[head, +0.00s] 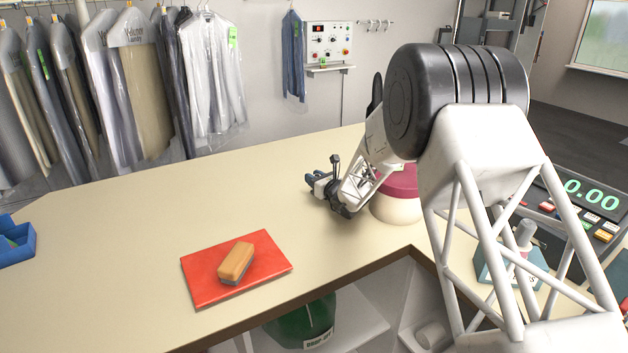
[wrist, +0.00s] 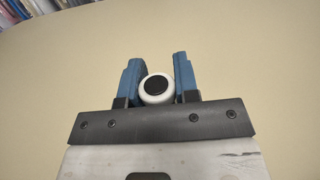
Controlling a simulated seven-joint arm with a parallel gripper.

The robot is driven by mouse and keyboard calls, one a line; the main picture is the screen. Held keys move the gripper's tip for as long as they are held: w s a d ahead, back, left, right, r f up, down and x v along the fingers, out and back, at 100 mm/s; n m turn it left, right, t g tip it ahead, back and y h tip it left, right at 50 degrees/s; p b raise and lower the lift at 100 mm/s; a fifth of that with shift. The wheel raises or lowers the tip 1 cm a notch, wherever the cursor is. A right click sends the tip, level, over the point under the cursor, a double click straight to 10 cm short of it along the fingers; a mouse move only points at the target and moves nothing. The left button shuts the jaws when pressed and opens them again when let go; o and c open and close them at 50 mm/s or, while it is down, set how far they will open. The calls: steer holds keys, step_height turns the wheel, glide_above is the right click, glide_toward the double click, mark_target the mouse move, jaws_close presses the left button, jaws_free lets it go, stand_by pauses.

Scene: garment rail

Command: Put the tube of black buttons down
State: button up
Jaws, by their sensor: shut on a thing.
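My gripper (wrist: 157,80) shows in the wrist view with its two blue fingers on either side of the tube of black buttons (wrist: 155,85). The tube is seen end on, as a white round rim with a black centre. The fingers are shut on it. In the head view my gripper (head: 322,186) is over the beige counter (head: 150,215), left of a round container with a dark red top. The tube is too small to make out clearly there. I cannot tell whether its far end touches the counter.
A red mat (head: 205,290) with a wooden-backed brush (head: 236,261) lies at the front. A round container with a dark red top (head: 400,183) stands close right of my gripper. A blue bin (head: 14,250) is at the far left. The counter between is clear.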

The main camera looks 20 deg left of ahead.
steer(key=shift+f, duration=0.25)
steer(key=shift+f, duration=0.15)
steer(key=o, duration=0.9)
steer(key=shift+v, duration=6)
steer(key=shift+r, duration=0.25)
